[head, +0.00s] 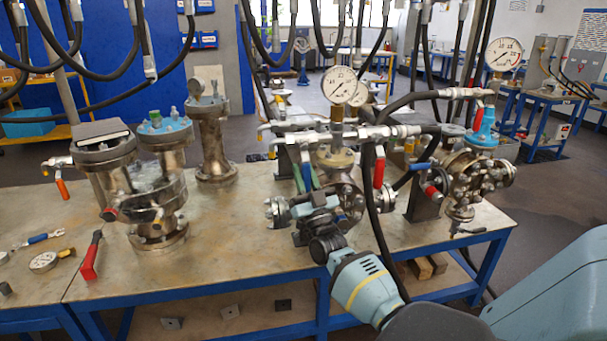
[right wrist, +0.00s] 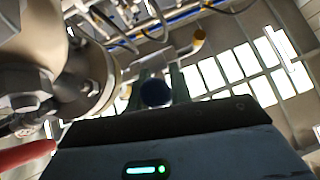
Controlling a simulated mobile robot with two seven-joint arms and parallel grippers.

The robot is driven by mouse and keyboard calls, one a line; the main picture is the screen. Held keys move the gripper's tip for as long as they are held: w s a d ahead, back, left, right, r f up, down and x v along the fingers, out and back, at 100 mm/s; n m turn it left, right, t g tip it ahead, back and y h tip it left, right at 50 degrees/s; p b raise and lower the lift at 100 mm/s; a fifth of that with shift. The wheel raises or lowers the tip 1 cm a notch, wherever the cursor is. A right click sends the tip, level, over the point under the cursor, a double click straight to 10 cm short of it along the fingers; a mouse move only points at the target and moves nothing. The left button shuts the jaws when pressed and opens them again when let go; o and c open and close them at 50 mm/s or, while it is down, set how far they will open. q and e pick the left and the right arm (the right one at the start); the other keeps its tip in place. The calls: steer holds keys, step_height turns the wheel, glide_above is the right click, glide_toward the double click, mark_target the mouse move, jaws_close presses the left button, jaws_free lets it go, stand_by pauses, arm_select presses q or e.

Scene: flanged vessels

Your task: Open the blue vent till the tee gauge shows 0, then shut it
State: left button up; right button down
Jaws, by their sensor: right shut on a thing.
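My right gripper (head: 307,172) comes in from the lower right, fingers pointing up, and is shut on a blue handle (head: 308,179) below the silver pipe line. In the right wrist view, a dark blue round end (right wrist: 155,92) shows between the fingers (right wrist: 157,84). A white dial gauge (head: 340,86) stands above the middle vessel; another gauge (head: 502,54) stands over the right vessel. I cannot tell which is the tee gauge, and neither dial is readable. My left gripper is not in view.
A red handle (head: 379,172) and another blue handle (head: 424,167) hang close to the right of my gripper. Black hoses (head: 373,210) drop in front. Flanged vessels (head: 157,200) stand at left on the bench (head: 235,255), whose front middle is mostly clear.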

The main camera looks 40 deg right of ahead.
mark_target(309, 188)
steer(key=shift+f, duration=0.1)
steer(key=c, duration=1.3)
jaws_free()
steer(key=shift+o, duration=0.2)
steer(key=b+v, duration=0.1)
steer(key=v, duration=0.5)
steer(key=shift+s+f, duration=0.25)
steer(key=shift+f, duration=0.05)
steer(key=shift+s+a+f, duration=0.15)
steer(key=shift+s+f, duration=0.1)
steer(key=shift+s, duration=0.1)
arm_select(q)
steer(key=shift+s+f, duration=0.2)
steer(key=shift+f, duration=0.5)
